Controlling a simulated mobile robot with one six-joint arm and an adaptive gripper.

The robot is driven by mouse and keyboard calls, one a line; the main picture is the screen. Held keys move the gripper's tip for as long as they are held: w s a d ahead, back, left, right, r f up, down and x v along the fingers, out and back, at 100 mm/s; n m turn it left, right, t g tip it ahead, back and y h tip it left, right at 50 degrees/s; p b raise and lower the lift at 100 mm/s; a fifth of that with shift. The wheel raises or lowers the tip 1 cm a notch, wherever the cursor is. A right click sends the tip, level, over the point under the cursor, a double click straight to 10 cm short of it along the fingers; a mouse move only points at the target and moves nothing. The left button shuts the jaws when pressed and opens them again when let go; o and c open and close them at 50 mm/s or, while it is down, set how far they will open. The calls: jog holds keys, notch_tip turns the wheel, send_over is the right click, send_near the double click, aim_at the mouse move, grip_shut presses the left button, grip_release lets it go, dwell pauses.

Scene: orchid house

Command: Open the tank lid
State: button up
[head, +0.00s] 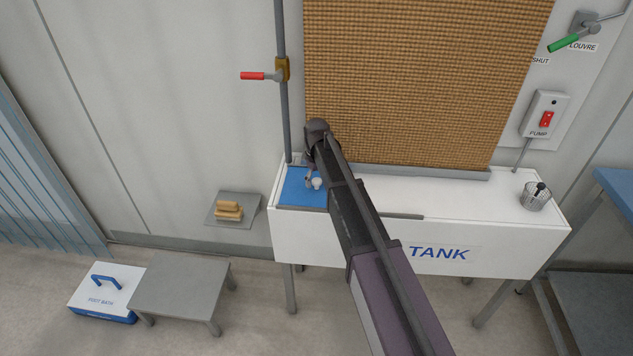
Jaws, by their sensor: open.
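The white tank (300,228), marked TANK, stands on legs below the woven pad. A flat blue panel (292,192), which looks like the lid, lies at the left end of its top. A small pale knob (318,184) stands on the blue panel. My gripper (312,180) points down over the panel, close beside the knob. Its fingers are open, small in the view and partly hidden by my arm. I cannot tell whether they touch the knob. My arm covers the panel's right part.
A red-handled valve (254,76) on an upright pipe stands behind the tank's left end. A wire basket (537,197) sits at the top's right end. A grey step (180,287) and foot bath box (107,287) are on the floor left. A blue-topped bench (615,190) stands right.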

grip_shut()
jog(key=shift+s+d, duration=0.1)
dwell(0.4)
